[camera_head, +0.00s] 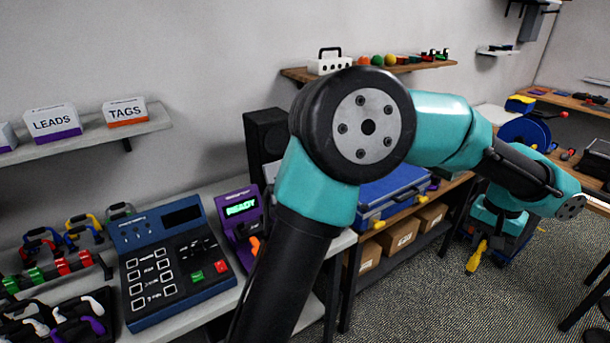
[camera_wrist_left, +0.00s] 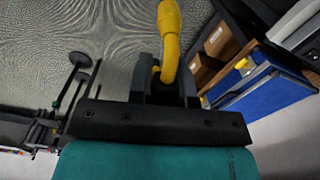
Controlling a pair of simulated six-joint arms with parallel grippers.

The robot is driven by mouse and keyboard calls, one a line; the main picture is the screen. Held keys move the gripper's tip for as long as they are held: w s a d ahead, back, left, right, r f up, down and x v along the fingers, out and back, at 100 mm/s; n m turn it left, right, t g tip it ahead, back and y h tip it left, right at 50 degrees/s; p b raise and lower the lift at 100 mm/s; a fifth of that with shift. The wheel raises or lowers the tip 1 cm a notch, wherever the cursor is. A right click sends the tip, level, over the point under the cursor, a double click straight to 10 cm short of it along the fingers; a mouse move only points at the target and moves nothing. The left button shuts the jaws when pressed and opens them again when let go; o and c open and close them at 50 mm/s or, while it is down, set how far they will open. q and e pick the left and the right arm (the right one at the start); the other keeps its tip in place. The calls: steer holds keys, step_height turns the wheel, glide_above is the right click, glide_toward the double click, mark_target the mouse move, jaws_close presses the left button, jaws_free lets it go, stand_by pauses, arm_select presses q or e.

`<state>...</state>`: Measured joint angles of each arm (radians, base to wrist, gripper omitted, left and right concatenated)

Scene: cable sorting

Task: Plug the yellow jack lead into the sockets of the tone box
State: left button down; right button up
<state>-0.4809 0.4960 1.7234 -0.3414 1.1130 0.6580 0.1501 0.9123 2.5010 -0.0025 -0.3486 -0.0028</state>
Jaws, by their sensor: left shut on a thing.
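My left gripper (camera_head: 487,236) is low over the carpeted floor at the right of the head view, far from the devices on the left bench. It is shut on the yellow jack lead (camera_head: 475,258), which hangs below it. In the left wrist view, the curved yellow lead (camera_wrist_left: 170,35) rises from between the fingers (camera_wrist_left: 168,85); its lower part is hidden by them. A blue console (camera_head: 165,270) and a purple box with a green READY screen (camera_head: 238,212) stand on the left bench. I cannot tell which is the tone box, and no sockets show clearly. My right gripper is out of view.
A rack of coloured leads (camera_head: 50,273) stands left of the console. A blue case (camera_head: 392,192) lies on the middle bench, with cardboard boxes (camera_head: 395,235) below. My left arm crosses the middle of the head view. Carpet (camera_head: 420,300) is clear in front.

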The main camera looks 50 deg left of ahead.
arm_select(q)
steer(key=w+a+f, duration=0.2)
steer(key=w+a, duration=0.1)
steer(key=a, duration=1)
steer(key=w+a+f, duration=0.2)
steer(key=w+a, duration=0.1)
steer(key=a, duration=1.1)
steer(key=s+a+f+m, duration=0.1)
steer(key=s+a, duration=0.3)
steer(key=a, duration=1)
steer(key=s+a+f+m, duration=0.1)
steer(key=s+a, duration=0.3)
steer(key=a, duration=1)
steer(key=shift+f, duration=0.6)
steer(key=shift+a+f, duration=0.1)
steer(key=shift+w+f, duration=0.1)
steer(key=shift+f, duration=2.6)
steer(key=shift+f, duration=0.85)
